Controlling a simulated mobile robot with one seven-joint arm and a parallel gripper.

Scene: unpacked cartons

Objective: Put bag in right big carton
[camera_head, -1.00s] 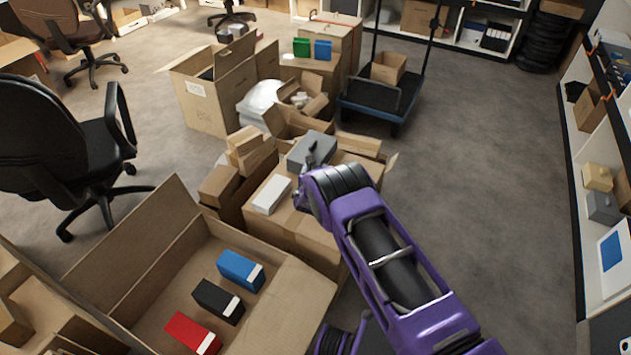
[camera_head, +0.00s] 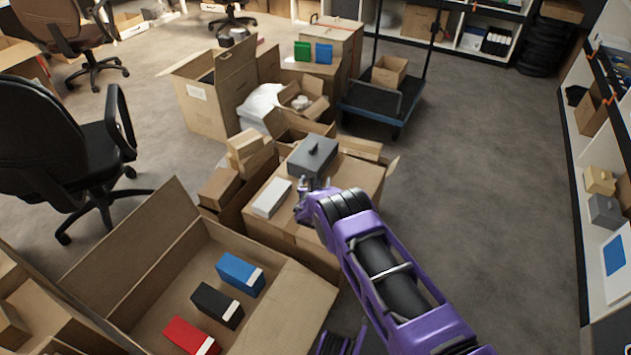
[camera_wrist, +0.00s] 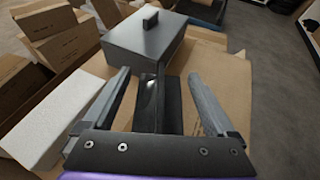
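A white, crumpled bag-like thing (camera_head: 262,104) sits among the cartons at the back, far beyond my gripper. A large open carton (camera_head: 138,275) stands at the front left with blue, black and red boxes inside. My gripper (camera_head: 303,193) is above a closed carton, just on the near side of a grey box with a handle (camera_head: 312,155). In the wrist view, the fingers (camera_wrist: 158,95) are wide apart and the grey box (camera_wrist: 145,42) lies beyond them. A dark piece shows between the fingers; I cannot tell what it is.
A white box (camera_head: 271,198) lies on the closed carton left of my gripper. Another carton (camera_head: 40,300) is at the left edge. A tall open carton (camera_head: 208,105) and a blue trolley (camera_head: 380,108) stand behind. The floor to the right (camera_head: 480,170) is clear.

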